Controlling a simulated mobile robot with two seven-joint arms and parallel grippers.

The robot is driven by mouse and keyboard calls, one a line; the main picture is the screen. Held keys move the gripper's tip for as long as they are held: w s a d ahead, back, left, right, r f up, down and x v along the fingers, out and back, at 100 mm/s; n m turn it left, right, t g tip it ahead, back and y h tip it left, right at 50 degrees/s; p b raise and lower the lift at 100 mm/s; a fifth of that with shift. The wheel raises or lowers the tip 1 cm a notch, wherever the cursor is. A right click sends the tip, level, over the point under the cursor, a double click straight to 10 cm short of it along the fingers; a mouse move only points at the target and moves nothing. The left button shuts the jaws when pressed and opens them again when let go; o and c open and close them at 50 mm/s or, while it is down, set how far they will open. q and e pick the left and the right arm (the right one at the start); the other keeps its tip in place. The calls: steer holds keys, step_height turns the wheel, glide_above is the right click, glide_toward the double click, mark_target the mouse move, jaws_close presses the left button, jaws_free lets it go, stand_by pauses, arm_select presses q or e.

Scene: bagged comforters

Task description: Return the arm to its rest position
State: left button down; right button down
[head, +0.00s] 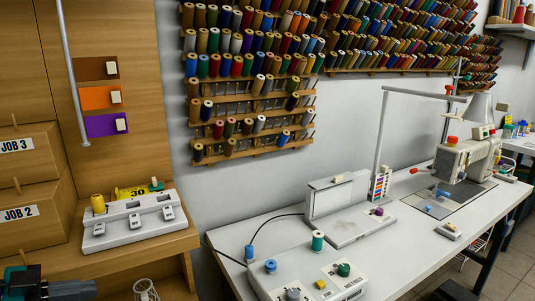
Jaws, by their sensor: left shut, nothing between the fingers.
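My left gripper (92,288) shows at the bottom left corner of the head view. It has a dark and teal body, and its grey fingers point to the right. The fingers are together with nothing held between them. It is in front of the wooden shelf unit, below the box marked JOB 2 (20,213), and appears apart from everything around it. The rest of the left arm is cut off by the frame edge. My right gripper is out of view. No bagged comforter shows.
A white switch panel (133,232) sits on a wooden ledge. To the right, a long white table (385,252) carries a control box (310,278) and a sewing machine (465,158). Thread racks (255,148) cover the wall. A white openwork object (146,290) stands right of the gripper.

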arm_select(q)
steer(key=s+d+f+n+t+y, duration=0.2)
steer(key=s+f+n+t+y, duration=0.15)
steer(key=f, duration=0.45)
steer(key=s+d+f+n+t+y, duration=0.2)
steer(key=f+n+y, duration=0.15)
steer(key=f, duration=0.45)
steer(key=s+d+f+n+g+y, duration=0.1)
steer(key=s+d+f+n+g, duration=0.1)
steer(key=s+d+f, duration=0.4)
steer(key=d+f+g, duration=0.1)
steer(key=d, duration=0.3)
steer(key=shift+s+d+f+n+y+p, duration=0.15)
steer(key=shift+d+f+n+y+p, duration=0.15)
steer(key=shift+d+f+y, duration=0.1)
